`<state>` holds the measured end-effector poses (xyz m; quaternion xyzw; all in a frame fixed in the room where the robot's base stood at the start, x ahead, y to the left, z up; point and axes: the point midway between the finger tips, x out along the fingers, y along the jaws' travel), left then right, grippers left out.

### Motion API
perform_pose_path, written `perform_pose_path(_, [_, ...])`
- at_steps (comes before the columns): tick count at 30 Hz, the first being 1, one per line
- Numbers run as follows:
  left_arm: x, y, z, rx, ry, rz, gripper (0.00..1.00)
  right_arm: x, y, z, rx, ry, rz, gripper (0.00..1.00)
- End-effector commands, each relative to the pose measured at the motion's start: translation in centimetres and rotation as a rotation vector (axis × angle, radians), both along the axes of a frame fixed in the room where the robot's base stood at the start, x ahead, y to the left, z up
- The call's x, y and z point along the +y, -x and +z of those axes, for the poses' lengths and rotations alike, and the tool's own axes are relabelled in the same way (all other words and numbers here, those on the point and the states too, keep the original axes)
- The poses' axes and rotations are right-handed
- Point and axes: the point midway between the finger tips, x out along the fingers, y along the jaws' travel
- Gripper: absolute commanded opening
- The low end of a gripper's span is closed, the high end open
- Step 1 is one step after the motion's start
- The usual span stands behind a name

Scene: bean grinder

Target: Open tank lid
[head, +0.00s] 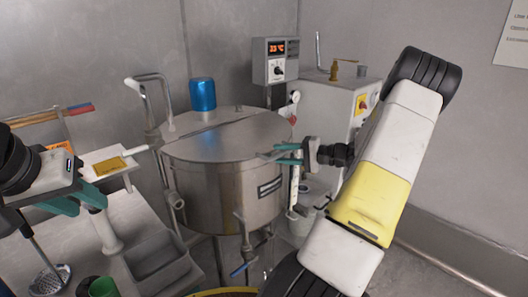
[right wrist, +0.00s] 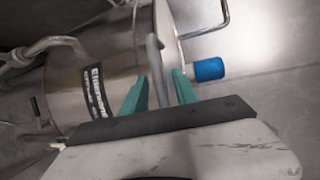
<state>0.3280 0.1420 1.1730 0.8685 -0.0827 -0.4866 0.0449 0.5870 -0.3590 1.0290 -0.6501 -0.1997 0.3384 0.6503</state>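The steel tank (head: 225,190) stands in the middle of the head view, with its round lid (head: 215,142) lying flat and closed on top. A blue cylinder (head: 202,95) stands on the lid, and it also shows in the right wrist view (right wrist: 209,69). My right gripper (head: 276,154) is at the lid's right front edge, its teal fingers apart. In the right wrist view, a grey curved bar (right wrist: 157,70) at the tank's rim lies between the open fingers (right wrist: 158,92); contact is unclear.
A control box (head: 276,62) with a red display stands behind the tank. A bent pipe (head: 150,90) rises at the tank's left. A grey bin (head: 160,262) and green cup (head: 103,287) are at lower left. A white cabinet (head: 325,108) stands behind right.

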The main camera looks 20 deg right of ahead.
Motion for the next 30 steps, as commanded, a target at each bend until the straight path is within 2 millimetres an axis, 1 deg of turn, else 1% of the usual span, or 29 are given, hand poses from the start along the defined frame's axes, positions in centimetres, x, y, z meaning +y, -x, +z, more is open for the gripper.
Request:
perform_pose_path(1, [0.00,0.00,0.00,0.000,0.000,0.000,0.37,0.01,0.01,0.01,0.000,0.000,0.000,0.35])
perform_pose_path(5, [0.00,0.00,0.00,0.000,0.000,0.000,0.37,0.00,0.01,0.02,0.000,0.000,0.000,0.09])
perform_pose_path(6, [0.00,0.00,0.00,0.000,0.000,0.000,0.37,0.00,0.01,0.02,0.000,0.000,0.000,0.02])
perform_pose_path(7, [0.00,0.00,0.00,0.000,0.000,0.000,0.37,0.01,0.02,0.02,0.000,0.000,0.000,0.00])
perform_pose_path(30, [0.00,0.00,0.00,0.000,0.000,0.000,0.37,-0.02,0.05,-0.01,0.001,0.001,0.001,0.00])
